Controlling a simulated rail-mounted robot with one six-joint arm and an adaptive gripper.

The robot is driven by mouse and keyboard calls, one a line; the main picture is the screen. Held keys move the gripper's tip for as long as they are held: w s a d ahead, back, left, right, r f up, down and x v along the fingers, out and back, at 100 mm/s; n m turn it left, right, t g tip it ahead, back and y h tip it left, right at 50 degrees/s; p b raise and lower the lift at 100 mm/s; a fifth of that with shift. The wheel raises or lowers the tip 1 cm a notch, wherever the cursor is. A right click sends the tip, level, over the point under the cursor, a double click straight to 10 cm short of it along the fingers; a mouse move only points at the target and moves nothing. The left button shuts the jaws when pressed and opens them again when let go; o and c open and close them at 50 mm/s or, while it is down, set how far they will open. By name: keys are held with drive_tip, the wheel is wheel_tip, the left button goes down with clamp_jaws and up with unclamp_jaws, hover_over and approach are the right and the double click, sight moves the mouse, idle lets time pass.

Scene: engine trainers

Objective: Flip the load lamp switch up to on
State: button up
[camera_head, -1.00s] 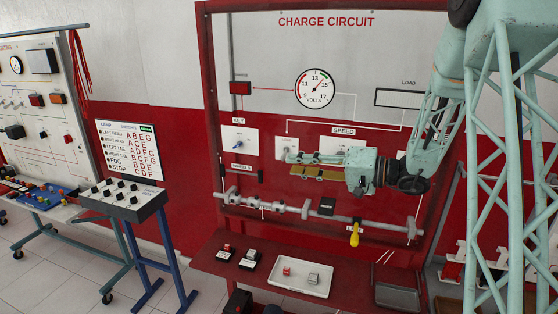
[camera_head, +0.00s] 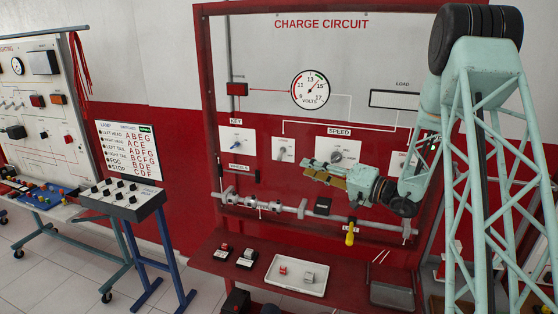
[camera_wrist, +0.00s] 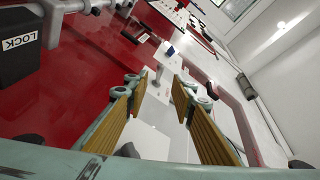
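The charge circuit panel stands before me. A small white plate (camera_head: 283,148) with a small grey switch sits between the key plate and the speed dial plate; its label is too small to read. In the wrist view, a grey lever (camera_wrist: 158,73) stands on a white plate beyond and between my fingertips. I cannot tell whether it points up or down. My gripper (camera_head: 306,167) is below and right of the small plate in the head view, pointing left. Its wood-coloured fingers (camera_wrist: 158,92) are apart with nothing between them in the wrist view.
The speed dial (camera_head: 337,155) is just above my gripper. The blue key switch (camera_head: 236,145) is to the left. A rail (camera_head: 270,205) with a yellow-handled tool (camera_head: 350,235) runs below. A white tray (camera_head: 290,288) lies on the red bench. A black LOCK block (camera_wrist: 18,50) shows at wrist left.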

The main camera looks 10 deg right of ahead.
sight(279, 159)
drive_tip(key=shift+p+x, duration=0.45)
drive_tip(key=shift+x, duration=6.5)
drive_tip(key=shift+c, duration=0.7)
clamp_jaws()
